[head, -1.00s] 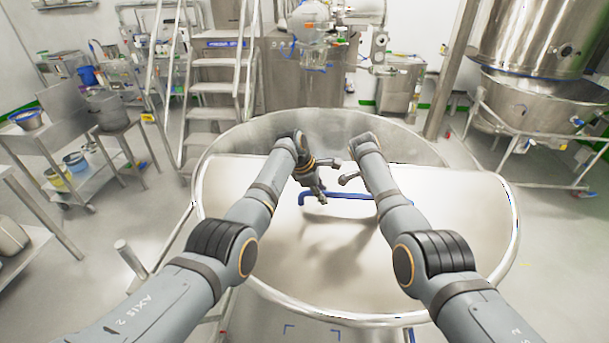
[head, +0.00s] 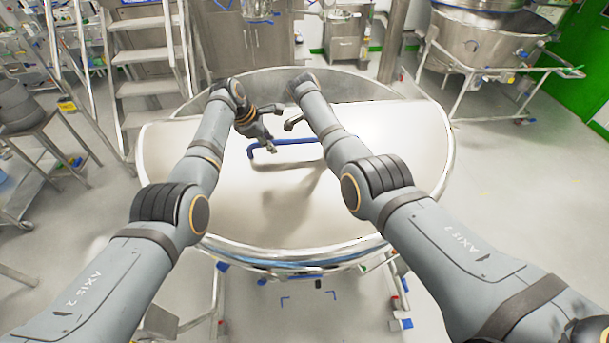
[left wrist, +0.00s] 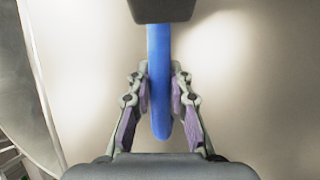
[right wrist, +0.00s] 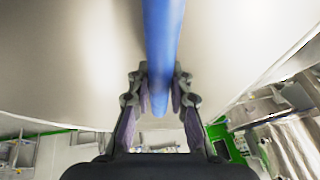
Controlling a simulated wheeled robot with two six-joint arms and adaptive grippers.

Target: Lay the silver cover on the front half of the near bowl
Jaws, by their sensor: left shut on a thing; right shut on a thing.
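The silver cover (head: 225,200) is a broad half-disc with a straight far edge and a blue bar handle (head: 290,141). It lies over the front half of the near bowl (head: 265,85), whose far half is open. Its left corner sticks out past the bowl's rim. I cannot tell whether it touches the rim or hangs just above it. My left gripper (head: 266,142) is shut on the handle's left part, which also shows between the fingers in the left wrist view (left wrist: 160,85). My right gripper (right wrist: 160,90) is shut on the handle's right part, mostly hidden by its arm in the head view.
Metal steps (head: 145,85) with rails stand behind left. A steel cabinet (head: 250,42) stands behind the bowl. A large steel vessel on a wheeled frame (head: 480,45) is at the back right. A side table (head: 45,125) is at left. The floor at right is clear.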

